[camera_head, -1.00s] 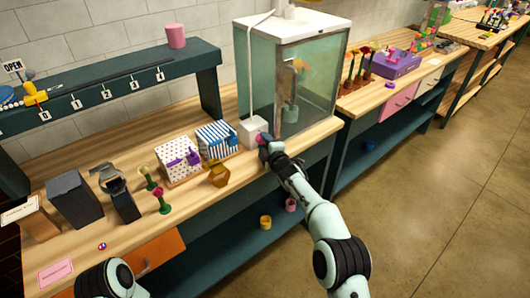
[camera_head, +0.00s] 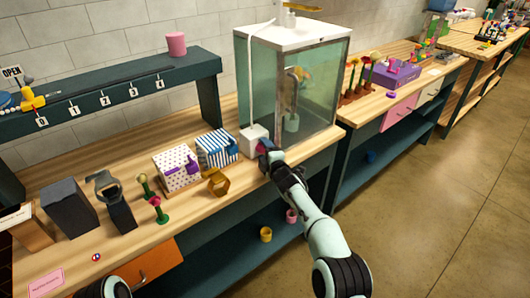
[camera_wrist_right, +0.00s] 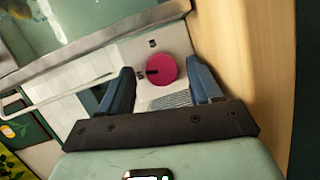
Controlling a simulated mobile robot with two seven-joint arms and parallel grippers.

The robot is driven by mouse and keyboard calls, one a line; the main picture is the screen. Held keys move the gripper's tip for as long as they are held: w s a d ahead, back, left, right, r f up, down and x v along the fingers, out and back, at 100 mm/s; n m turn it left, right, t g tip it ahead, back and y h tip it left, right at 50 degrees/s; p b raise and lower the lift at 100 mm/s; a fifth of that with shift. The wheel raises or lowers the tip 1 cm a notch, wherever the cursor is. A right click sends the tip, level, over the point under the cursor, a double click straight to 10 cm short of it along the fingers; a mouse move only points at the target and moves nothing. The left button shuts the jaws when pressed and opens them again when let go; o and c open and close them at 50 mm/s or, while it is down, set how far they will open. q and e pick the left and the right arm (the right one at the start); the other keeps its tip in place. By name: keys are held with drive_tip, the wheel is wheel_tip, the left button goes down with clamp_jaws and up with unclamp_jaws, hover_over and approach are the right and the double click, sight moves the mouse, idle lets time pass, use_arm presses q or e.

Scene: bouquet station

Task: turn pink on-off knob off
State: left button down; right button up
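The pink knob (camera_wrist_right: 161,70) is a round disc with a dark mark on its left side, on the front of a white box (camera_head: 252,137). In the head view the knob (camera_head: 261,149) is mostly covered by my right gripper (camera_head: 266,150). In the right wrist view the fingers of my right gripper (camera_wrist_right: 160,88) are apart, one on each side of the knob and nearer the camera, with nothing between them. I cannot tell whether they touch it. Only part of my left arm shows at the bottom left; its gripper is out of view.
A glass tank (camera_head: 295,90) stands right behind the white box. A blue-striped box (camera_head: 216,148), a dotted box (camera_head: 176,167) and a gold hexagonal thing (camera_head: 216,182) are to the left. The bench's front edge runs under my right arm.

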use_arm(q)
drive_tip(key=shift+f, duration=0.1)
use_arm(e)
drive_tip(key=shift+s, duration=0.1)
drive_tip(key=shift+s+d+b, duration=0.1)
drive_tip(key=shift+s+b, duration=0.4)
drive_tip(key=shift+b, duration=0.25)
drive_tip(key=b+v, duration=0.2)
drive_tip(key=v, duration=0.2)
drive_tip(key=shift+s+d+b, duration=0.2)
drive_tip(key=shift+s+b, duration=0.05)
drive_tip(key=shift+b, duration=0.15)
use_arm(q)
drive_tip(key=shift+t, duration=0.5)
drive_tip(key=shift+w+f+b, duration=0.2)
drive_tip(key=shift+w+f, duration=0.1)
drive_tip(key=shift+f, duration=0.4)
drive_tip(key=shift+w+f+b, duration=0.15)
drive_tip(key=shift+w+f, duration=0.15)
drive_tip(key=shift+f, duration=0.35)
drive_tip(key=shift+w+f+b, duration=0.2)
drive_tip(key=shift+w+f, duration=0.1)
drive_tip(key=shift+f, duration=0.4)
use_arm(e)
drive_tip(key=v, duration=0.7)
drive_tip(key=shift+s, duration=0.3)
drive_tip(key=shift+d+r, duration=0.1)
drive_tip(key=shift+r, duration=0.05)
